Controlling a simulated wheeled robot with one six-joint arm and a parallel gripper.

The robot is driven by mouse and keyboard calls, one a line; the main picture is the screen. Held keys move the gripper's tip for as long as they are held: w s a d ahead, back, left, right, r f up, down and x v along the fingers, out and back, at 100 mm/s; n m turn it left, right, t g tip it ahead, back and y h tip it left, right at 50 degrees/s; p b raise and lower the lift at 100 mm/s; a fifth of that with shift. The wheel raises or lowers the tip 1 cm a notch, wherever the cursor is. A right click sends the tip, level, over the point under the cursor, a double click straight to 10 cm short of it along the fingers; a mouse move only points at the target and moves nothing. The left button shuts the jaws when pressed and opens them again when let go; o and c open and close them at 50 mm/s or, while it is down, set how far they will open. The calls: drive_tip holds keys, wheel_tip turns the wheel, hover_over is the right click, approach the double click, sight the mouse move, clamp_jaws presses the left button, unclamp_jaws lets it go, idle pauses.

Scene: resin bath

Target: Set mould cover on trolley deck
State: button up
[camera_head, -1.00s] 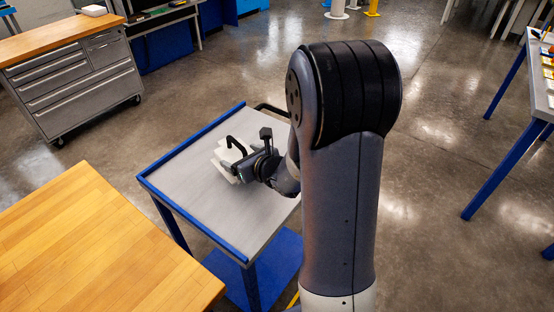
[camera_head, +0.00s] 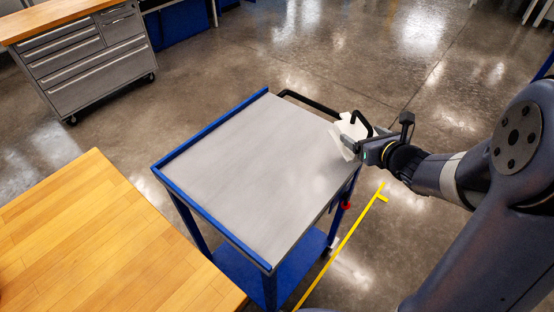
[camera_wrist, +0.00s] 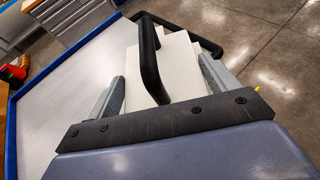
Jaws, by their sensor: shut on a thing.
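The mould cover (camera_head: 343,131) is a pale, stepped block, partly hidden by my gripper. My gripper (camera_head: 360,147) is shut on it, at the far right corner of the trolley deck (camera_head: 255,160) in the head view. In the wrist view the cover (camera_wrist: 180,65) sits between the two grey fingers, with a black curved bar in front of it. I cannot tell whether it touches the deck; part of it lies beyond the deck's right edge. The deck is grey, flat and bare, with a blue raised rim on its left side.
The trolley's black push handle (camera_head: 308,101) runs along the far edge, close to the cover. A wooden bench (camera_head: 100,240) stands at the lower left. A grey drawer cabinet (camera_head: 85,60) stands at the far left. A yellow line or bar (camera_head: 345,240) lies right of the trolley.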

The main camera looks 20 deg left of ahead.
drive_tip(key=s+a+r+n+g+y+b, duration=0.1)
drive_tip(key=s+a+r+n+g+y, duration=0.15)
drive_tip(key=a, duration=0.65)
drive_tip(key=s+a+r+n+g+y+b, duration=0.1)
drive_tip(key=s+a+n+g+y+b, duration=0.2)
drive_tip(key=a, duration=0.5)
drive_tip(key=shift+n, duration=0.55)
drive_tip(key=f, duration=0.4)
drive_tip(key=s+f, duration=0.1)
drive_tip(key=f, duration=0.1)
drive_tip(key=shift+a, duration=0.35)
drive_tip(key=shift+f+b, duration=0.55)
drive_tip(key=shift+f, duration=1.55)
drive_tip(key=shift+f, duration=0.1)
drive_tip(key=shift+f, duration=0.15)
drive_tip(key=o, duration=1.5)
